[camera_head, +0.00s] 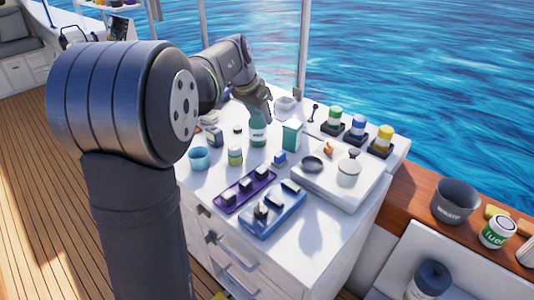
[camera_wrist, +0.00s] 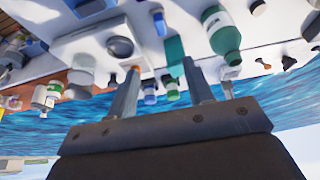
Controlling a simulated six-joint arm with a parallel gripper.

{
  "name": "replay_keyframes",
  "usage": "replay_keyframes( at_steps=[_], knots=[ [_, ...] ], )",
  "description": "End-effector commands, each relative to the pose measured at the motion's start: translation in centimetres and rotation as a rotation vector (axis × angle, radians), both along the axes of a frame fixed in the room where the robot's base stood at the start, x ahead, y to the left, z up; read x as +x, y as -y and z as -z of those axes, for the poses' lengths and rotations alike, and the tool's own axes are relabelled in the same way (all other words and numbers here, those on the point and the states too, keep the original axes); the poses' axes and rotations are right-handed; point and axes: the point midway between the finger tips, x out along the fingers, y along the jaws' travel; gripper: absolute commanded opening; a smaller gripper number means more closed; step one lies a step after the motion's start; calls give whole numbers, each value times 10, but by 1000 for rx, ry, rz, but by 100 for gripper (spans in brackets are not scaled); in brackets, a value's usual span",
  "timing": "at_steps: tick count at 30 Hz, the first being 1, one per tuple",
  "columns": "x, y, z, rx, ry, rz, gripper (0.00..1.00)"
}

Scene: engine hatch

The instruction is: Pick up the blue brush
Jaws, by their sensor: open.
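A small blue block-like thing with a pale part (camera_head: 279,158) lies on the white counter (camera_head: 315,235), in front of the teal box (camera_head: 292,134). It may be the blue brush, but it is too small to tell. A similar small blue and white thing shows at the top of the wrist view (camera_wrist: 159,20). My gripper (camera_head: 268,110) is at the back of the counter, behind the green bottle (camera_head: 257,133). In the wrist view its two fingers (camera_wrist: 162,68) are apart, with nothing held between them.
A purple tray (camera_head: 229,206) and a blue tray (camera_head: 265,229) hold small dark items at the front. Several capped bottles line the back right edge. A teal cup (camera_head: 199,158) stands left.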

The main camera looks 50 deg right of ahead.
Motion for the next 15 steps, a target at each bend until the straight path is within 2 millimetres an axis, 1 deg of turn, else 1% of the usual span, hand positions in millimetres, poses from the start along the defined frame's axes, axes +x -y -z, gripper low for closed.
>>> replay_keyframes(
  at_steps=[1, 3, 6, 11, 15],
  knots=[
    [0, 7, 12, 7, -4, 3, 47],
    [1, 18, 28, 9, -5, 2, 47],
    [1, 29, 46, 10, -3, 1, 47],
    [1, 39, 67, 11, -3, 1, 47],
    [1, 51, 96, 12, -3, 1, 47]
  ],
)
